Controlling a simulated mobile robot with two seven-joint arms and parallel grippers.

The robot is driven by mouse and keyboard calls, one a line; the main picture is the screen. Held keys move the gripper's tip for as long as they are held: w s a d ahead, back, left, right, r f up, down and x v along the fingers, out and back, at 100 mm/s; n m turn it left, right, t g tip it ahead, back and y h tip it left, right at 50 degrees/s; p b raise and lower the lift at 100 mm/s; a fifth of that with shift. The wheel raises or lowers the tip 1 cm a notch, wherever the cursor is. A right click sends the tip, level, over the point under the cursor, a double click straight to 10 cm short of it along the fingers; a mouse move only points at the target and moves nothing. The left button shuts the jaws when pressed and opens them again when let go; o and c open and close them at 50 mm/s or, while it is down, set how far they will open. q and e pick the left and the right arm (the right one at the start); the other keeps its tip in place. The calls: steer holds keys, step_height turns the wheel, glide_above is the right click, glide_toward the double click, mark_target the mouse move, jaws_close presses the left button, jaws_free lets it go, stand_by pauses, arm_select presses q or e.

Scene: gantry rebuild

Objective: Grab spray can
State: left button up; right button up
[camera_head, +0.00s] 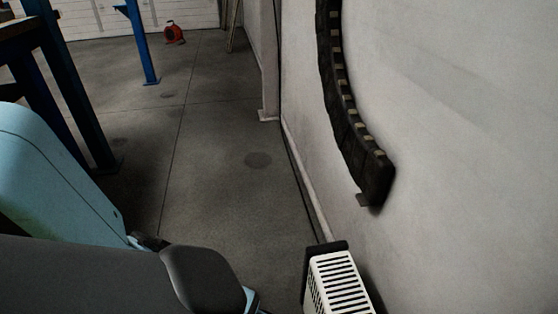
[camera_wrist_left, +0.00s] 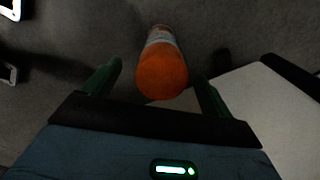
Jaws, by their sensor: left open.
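A spray can (camera_wrist_left: 162,73) with a rounded orange top and a paler body shows in the left wrist view, near the middle. My left gripper (camera_wrist_left: 156,68) is open, with one green finger on each side of the can. I see dark gaps between the fingers and the can, but cannot tell how far the fingertips reach along it. The can does not show in the head view, where my left arm comes in from the lower left. My right gripper is not in view.
A white surface (camera_wrist_left: 268,112) with a dark edge lies right of the can in the wrist view. In the head view, a white slatted box (camera_head: 340,283) stands by the wall, below a black cable chain (camera_head: 345,115). Grey floor (camera_head: 225,195) is clear, with blue posts (camera_head: 140,45) at left.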

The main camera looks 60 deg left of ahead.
arm_select(q)
steer(key=f+b, duration=0.1)
steer(key=f, duration=0.1)
steer(key=f+b, duration=0.2)
steer(key=shift+w+d+f, duration=0.1)
steer(key=shift+w+f, duration=0.05)
steer(key=shift+w, duration=0.05)
steer(key=shift+f, duration=0.3)
steer(key=c, duration=1.2)
steer(key=shift+c, duration=0.4)
